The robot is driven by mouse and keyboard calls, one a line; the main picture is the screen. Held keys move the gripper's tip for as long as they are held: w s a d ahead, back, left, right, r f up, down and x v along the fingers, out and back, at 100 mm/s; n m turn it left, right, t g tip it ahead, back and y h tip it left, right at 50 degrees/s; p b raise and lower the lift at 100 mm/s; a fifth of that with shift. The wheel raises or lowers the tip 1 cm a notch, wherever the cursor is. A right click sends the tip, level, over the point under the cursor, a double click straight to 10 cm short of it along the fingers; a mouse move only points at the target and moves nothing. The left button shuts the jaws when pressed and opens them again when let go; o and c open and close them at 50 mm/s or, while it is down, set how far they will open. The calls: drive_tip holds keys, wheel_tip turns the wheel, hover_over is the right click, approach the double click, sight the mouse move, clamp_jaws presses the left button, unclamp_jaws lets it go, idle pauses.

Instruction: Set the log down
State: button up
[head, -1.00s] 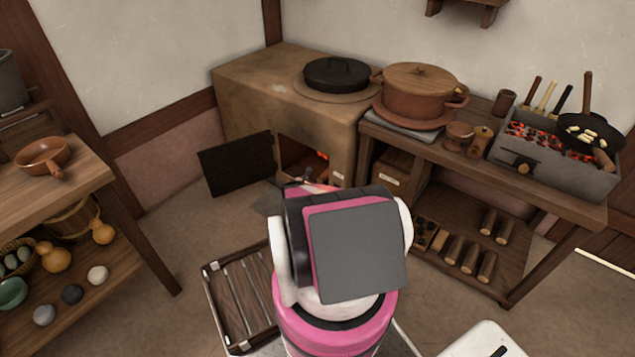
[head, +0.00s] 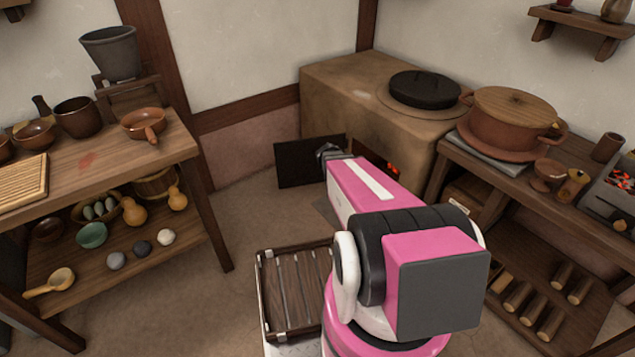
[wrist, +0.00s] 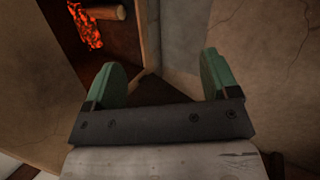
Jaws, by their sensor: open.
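My gripper (wrist: 160,80) is open, with nothing between its two green fingers in the wrist view. A light brown log (wrist: 105,12) lies inside the stove's firebox at the top left of that view, beside glowing embers (wrist: 85,27) and apart from my fingers. In the head view my gripper (head: 328,152) is in front of the dark open firebox door (head: 296,163), left of the opening. The clay stove (head: 335,88) stands at the back. My arm hides part of the firebox, and the log does not show in the head view.
Several logs (head: 548,322) lie on the lower shelf (head: 590,340) at the right. A slatted crate (head: 296,248) is left of my arm. The left table (head: 100,170) holds bowls. A lidded pot (head: 510,120) stands right of the stove. Floor between left table and stove is clear.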

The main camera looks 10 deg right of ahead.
drive_tip(key=s+a+r+m+y, duration=0.3)
drive_tip(key=s+a+r, duration=0.1)
drive_tip(key=a, duration=0.3)
drive_tip(key=s+a+r+m+y, duration=0.2)
drive_tip(key=s+a+r+y, duration=0.1)
drive_tip(key=s+a+r, duration=0.2)
drive_tip(key=a+r, duration=0.1)
drive_tip(key=a, duration=0.1)
drive_tip(key=shift+a+r+m, duration=0.35)
drive_tip(key=shift+r+m, duration=0.05)
